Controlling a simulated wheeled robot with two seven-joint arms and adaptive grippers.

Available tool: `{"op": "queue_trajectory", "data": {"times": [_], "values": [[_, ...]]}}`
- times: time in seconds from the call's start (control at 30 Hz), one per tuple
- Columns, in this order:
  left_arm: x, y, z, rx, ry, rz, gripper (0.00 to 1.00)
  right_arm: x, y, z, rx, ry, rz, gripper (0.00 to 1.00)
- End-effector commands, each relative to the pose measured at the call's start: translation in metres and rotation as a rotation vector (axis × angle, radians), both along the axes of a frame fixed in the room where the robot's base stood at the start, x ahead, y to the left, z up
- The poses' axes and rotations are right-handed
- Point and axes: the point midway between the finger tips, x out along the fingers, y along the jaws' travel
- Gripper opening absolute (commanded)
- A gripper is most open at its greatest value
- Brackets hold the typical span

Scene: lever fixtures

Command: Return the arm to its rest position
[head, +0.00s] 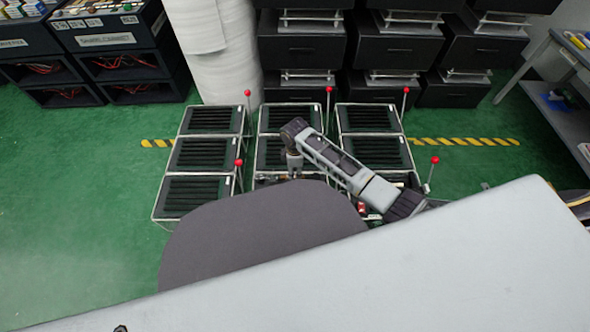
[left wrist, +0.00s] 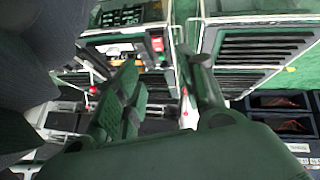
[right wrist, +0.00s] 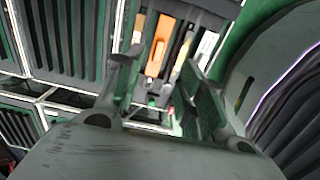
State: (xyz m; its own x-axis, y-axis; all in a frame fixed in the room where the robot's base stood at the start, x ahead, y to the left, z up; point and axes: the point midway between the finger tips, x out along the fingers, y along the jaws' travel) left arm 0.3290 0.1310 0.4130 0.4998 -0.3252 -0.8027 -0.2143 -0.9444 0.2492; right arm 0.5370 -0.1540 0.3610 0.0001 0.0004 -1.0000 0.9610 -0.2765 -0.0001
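My right arm (head: 340,165) reaches in from the right over the racks, bent down at its far end. My right gripper (head: 293,170) points down over the middle rack column. In the right wrist view the right gripper (right wrist: 160,68) has its fingers spread, with nothing seen between them. My left arm does not show in the head view. In the left wrist view the left gripper (left wrist: 158,62) is open, with no object between its fingers. What lies under my grey body is hidden.
Black-slatted racks (head: 210,120) stand in three columns on the green floor. Red-knobbed levers (head: 238,162) rise beside them, another at the right (head: 435,159). An orange part (right wrist: 160,45) shows beyond the right gripper. Black bins (head: 300,45) line the back.

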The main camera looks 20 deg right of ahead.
Motion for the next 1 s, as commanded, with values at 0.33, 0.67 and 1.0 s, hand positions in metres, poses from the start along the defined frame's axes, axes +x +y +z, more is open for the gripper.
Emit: {"op": "queue_trajectory", "data": {"times": [0.33, 0.67, 1.0], "values": [[0.0, 0.0, 0.0, 0.0, 0.0, 0.0, 0.4, 0.0, 0.0, 0.0, 0.0, 0.0, 0.0, 0.39], [0.001, 0.001, 0.001, 0.004, 0.001, -0.002, 0.4, -0.003, 0.002, 0.0, 0.005, -0.002, -0.007, 0.39], [0.004, 0.011, 0.013, 0.047, 0.027, -0.014, 0.4, -0.035, 0.021, 0.008, 0.058, -0.031, -0.114, 0.39]]}}
